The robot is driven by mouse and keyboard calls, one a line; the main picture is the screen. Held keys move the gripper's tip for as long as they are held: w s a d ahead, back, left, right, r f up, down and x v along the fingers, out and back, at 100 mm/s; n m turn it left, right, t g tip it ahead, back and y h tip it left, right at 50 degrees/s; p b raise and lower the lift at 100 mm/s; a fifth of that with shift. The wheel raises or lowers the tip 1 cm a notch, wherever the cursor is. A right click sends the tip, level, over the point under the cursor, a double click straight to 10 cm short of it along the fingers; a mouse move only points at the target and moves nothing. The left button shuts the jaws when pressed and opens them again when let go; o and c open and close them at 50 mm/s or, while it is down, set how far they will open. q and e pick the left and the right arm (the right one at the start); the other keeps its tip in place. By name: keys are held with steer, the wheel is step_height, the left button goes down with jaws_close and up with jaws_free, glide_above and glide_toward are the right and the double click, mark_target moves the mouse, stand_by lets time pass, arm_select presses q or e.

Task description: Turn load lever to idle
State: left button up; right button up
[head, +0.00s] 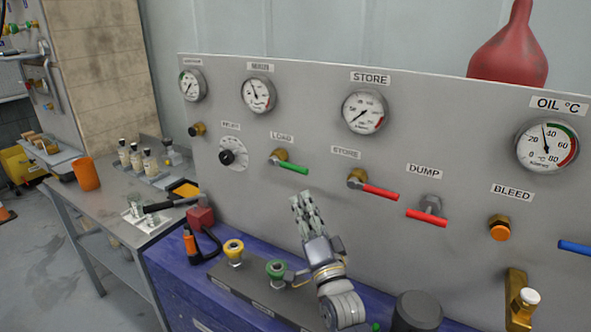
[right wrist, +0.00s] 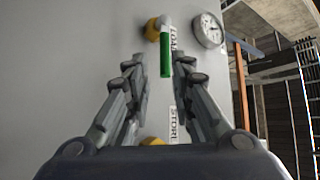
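The load lever (head: 292,168) has a green handle pointing right and slightly down from its brass valve, under the LOAD label on the grey panel. In the right wrist view the green handle (right wrist: 165,58) lies ahead, between the lines of the two fingers. My right gripper (head: 303,204) is below the lever in the head view, apart from it. Its fingers (right wrist: 159,75) are spread, with nothing between them. My left gripper is not in view.
Red-handled STORE (head: 380,191) and DUMP (head: 427,217) levers sit to the right on the panel (head: 300,110). A dial knob (head: 229,157) is to the left. Yellow (head: 234,248) and green (head: 277,268) fittings stand on the blue bench below. A dark cylinder (head: 417,309) stands near the front.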

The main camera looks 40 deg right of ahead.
mark_target(295, 166)
steer(key=shift+m+h, duration=0.3)
steer(key=p+x, duration=0.1)
steer(key=x, duration=0.2)
steer(key=p+x, duration=0.1)
steer(key=x, duration=0.3)
steer(key=r+p+x, duration=0.1)
steer(key=x, duration=0.2)
steer(key=shift+d+r+p, duration=0.1)
steer(key=shift+d+p, duration=0.2)
steer(key=shift+p, duration=0.1)
steer(key=shift+w, duration=0.2)
steer(key=shift+c, duration=0.4)
jaws_close()
